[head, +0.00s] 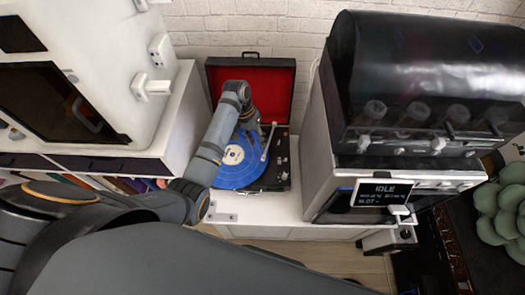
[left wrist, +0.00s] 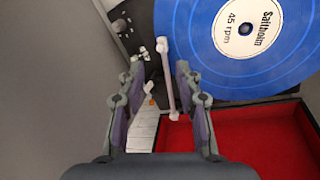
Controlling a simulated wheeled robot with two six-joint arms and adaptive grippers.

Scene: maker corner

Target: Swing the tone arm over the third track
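The record player (head: 281,176) stands on a white cabinet, its red-lined lid open. A blue record (head: 231,172) with a pale label lies on it; in the left wrist view the record (left wrist: 218,66) reads "Saltholm 45 rpm". The white tone arm (head: 267,144) runs along the record's right side. In the left wrist view the tone arm (left wrist: 168,80) lies between the fingers of my left gripper (left wrist: 160,68), which is open with gaps on both sides. Its free end appears at the record's edge; height is unclear. In the head view my wrist hides the fingertips. My right gripper is out of view.
The red lid (head: 275,85) rises behind the player. A machine with a black hood (head: 420,60) and an "IDLE" display (head: 381,192) stands close on the right. A white cabinet unit (head: 110,60) stands on the left. The gap between them is narrow.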

